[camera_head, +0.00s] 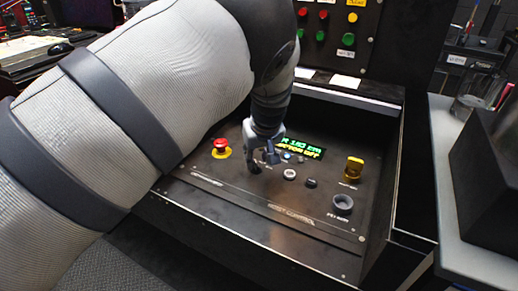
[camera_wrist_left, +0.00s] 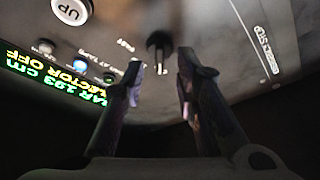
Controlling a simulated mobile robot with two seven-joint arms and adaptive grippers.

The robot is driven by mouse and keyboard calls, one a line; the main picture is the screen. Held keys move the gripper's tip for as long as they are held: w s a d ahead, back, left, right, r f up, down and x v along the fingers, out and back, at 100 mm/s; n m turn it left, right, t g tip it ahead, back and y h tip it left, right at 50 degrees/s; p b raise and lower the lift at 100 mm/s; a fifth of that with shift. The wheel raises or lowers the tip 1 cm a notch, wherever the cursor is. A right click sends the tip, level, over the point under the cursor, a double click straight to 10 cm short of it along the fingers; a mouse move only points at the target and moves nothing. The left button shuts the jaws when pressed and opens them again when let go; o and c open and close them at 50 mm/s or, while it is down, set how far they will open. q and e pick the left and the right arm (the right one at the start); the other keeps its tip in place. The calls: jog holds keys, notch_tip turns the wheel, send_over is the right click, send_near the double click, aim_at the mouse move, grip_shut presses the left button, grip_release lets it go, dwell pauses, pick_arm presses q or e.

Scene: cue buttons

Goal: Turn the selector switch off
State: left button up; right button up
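The selector switch (camera_wrist_left: 158,42) is a small black knob on the dark panel, in the left wrist view. My left gripper (camera_wrist_left: 160,66) is open, with its two fingertips apart on either side of the line to the knob. I cannot tell whether either finger touches it. In the head view my left gripper (camera_head: 258,160) points down at the panel's left middle part, and it largely hides the switch. The lit display (camera_wrist_left: 45,75) reads "SELECTOR OFF" in yellow under a green line with "193 cm". The display (camera_head: 302,148) also shows in the head view. My right gripper is not in view.
A red mushroom button (camera_head: 221,145) is left of my gripper. An upright panel (camera_head: 335,30) with coloured buttons stands behind.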

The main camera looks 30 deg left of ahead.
pick_arm(q)
jog(key=v, duration=1)
jog(key=shift+s, duration=0.1)
